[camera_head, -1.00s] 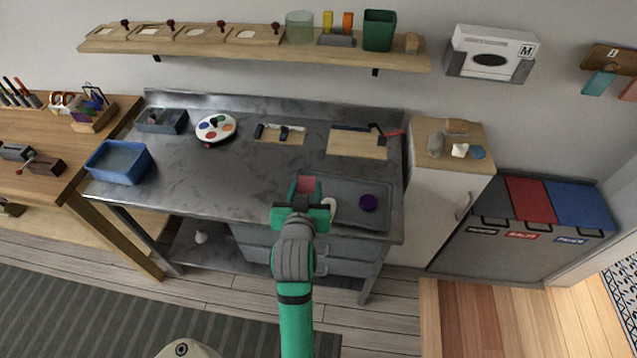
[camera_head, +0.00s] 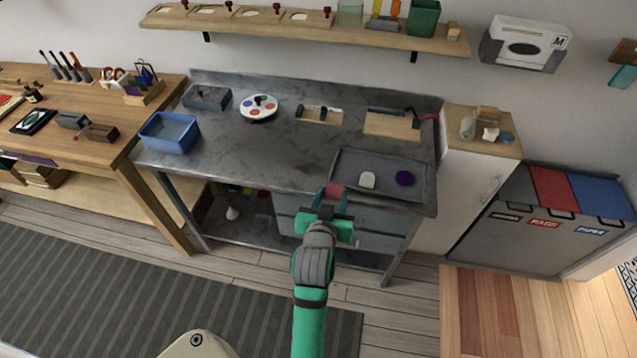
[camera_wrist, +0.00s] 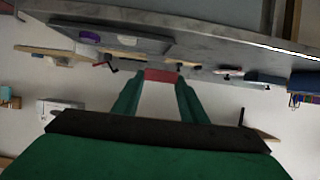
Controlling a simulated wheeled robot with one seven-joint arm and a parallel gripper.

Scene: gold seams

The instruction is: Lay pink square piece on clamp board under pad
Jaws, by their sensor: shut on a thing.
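My gripper (camera_head: 334,199) is shut on the pink square piece (camera_head: 335,191) and holds it by the front edge of the grey workbench, left of the tray. In the wrist view the piece (camera_wrist: 161,75) sits between the two green fingertips (camera_wrist: 161,82). A wooden board (camera_head: 392,124) with a dark bar and a red-handled clamp lies at the back right of the bench, apart from my gripper. Another wooden board (camera_head: 320,116) with dark fittings lies left of it. I cannot tell a pad under the clamp at this size.
A grey tray (camera_head: 378,190) holds a white piece (camera_head: 367,180) and a purple round piece (camera_head: 404,178). A paint palette (camera_head: 259,107) and a blue bin (camera_head: 169,132) stand further left. The middle of the bench (camera_head: 265,150) is clear. A shelf (camera_head: 300,30) hangs above.

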